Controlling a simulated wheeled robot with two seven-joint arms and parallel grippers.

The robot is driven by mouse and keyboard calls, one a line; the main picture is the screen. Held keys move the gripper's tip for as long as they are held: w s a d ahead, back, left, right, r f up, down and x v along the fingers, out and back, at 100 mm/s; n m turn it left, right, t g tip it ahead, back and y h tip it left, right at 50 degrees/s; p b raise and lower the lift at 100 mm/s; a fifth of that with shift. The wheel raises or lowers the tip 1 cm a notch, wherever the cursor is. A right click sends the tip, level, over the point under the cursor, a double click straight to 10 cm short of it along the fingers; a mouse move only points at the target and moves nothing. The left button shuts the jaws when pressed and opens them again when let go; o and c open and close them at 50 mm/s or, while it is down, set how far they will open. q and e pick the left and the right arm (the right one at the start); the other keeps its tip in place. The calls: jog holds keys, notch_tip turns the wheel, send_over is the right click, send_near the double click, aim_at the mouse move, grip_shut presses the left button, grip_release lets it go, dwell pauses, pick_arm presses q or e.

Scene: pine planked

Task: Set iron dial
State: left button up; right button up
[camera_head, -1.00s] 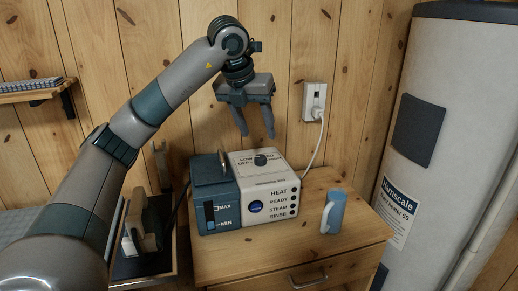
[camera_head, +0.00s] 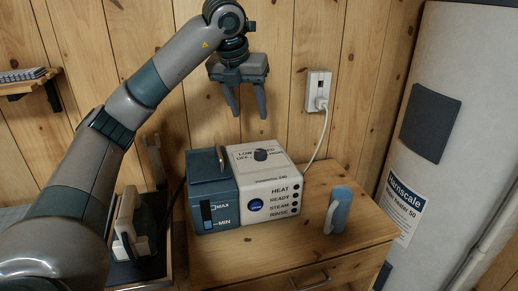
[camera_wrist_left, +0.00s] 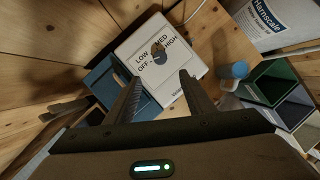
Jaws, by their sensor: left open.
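The iron station (camera_head: 268,205) is a white and blue box on the wooden cabinet, with indicator labels on its front. Its dark dial (camera_head: 261,155) sits on the white top, ringed by OFF, LOW, MED and HIGH labels. The dial also shows in the left wrist view (camera_wrist_left: 158,47), beyond the fingertips. Which label it points to is too small to tell. My left gripper (camera_head: 250,114) is open and empty, pointing down above the station and apart from the dial. My right gripper is not in view.
A plug and white cord hang from the wall outlet (camera_head: 318,92). A large white water heater (camera_head: 435,120) stands at the right. A small shelf (camera_head: 28,83) is at the left.

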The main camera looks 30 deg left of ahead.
aim_at(260, 152)
pick_arm(q)
jog(key=p+x, duration=0.2)
jog(key=x, duration=1.3)
jog(key=shift+f, duration=0.15)
jog(key=shift+w+f, duration=0.15)
jog(key=shift+f, duration=0.55)
jog(key=c, duration=0.8)
jog(key=shift+c, duration=1.3)
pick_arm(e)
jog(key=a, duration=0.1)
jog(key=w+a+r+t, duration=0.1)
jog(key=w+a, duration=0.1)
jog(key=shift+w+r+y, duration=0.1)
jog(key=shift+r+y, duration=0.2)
